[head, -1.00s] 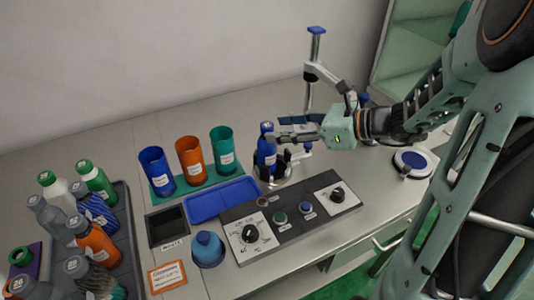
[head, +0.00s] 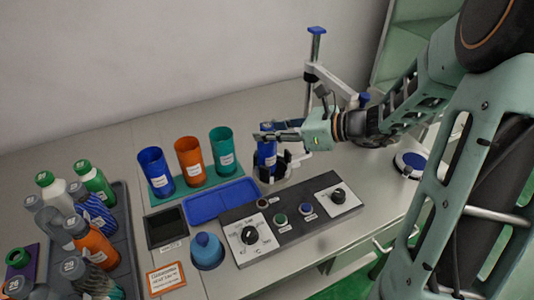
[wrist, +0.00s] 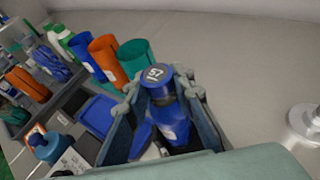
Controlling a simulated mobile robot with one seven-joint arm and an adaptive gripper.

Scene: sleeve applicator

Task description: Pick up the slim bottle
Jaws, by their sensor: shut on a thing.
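The slim bottle (head: 267,150) is blue with a white label and stands upright in the dark round holder (head: 276,172) of the applicator. In the wrist view the bottle (wrist: 170,118) shows its dark cap marked 57 between the two fingers. My gripper (head: 268,137) comes from the right and is shut on the bottle's upper part; it also shows in the wrist view (wrist: 160,100). The bottle's lower end is hidden by the holder.
Blue, orange and teal cups (head: 189,159) stand to the left on a teal mat. A blue tray (head: 220,200) and a control panel (head: 290,217) with knobs lie in front. The applicator post (head: 312,75) rises close behind my gripper. Several bottles fill a grey rack (head: 123,215) at left.

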